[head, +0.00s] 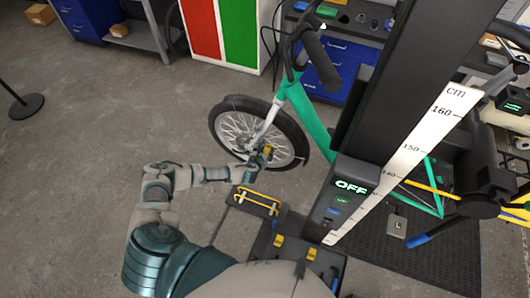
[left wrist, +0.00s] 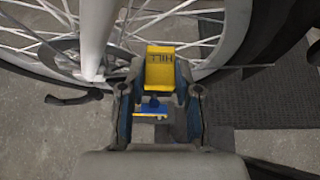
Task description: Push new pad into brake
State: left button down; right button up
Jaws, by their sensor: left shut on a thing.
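My left gripper (head: 258,161) is at the hub of the bike's front wheel (head: 226,137). It is shut on a small yellow block (left wrist: 160,72) with dark lettering, which shows between the two fingers in the left wrist view. A small blue piece (left wrist: 152,109) with a yellow edge shows below the block, between the fingers (left wrist: 160,95). The light fork leg (left wrist: 96,38) and the spoked wheel are just beyond the block. I cannot make out the brake's pad slot, or whether the block touches the brake. My right gripper is not in view.
A dark tray with a yellow handle-like frame (head: 258,200) and a black surface with yellow pieces (head: 279,241) lie near my arm. A black post with a white cm scale (head: 410,150) and an OFF display (head: 351,187) stands right.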

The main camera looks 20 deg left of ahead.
pick_arm(q)
jog(key=shift+a+f, duration=0.1)
jog(key=shift+a, duration=0.1)
jog(key=shift+d+f, duration=0.1)
jog(key=shift+d, duration=0.05)
jog(key=shift+s+d+f+b, duration=0.15)
jog(key=shift+f+b, duration=0.15)
jog(key=shift+b, duration=0.05)
jog(key=c, duration=1)
grip_release()
jog(key=shift+o, duration=1.3)
jog(key=shift+w+f, duration=0.1)
jog(key=shift+w, duration=0.1)
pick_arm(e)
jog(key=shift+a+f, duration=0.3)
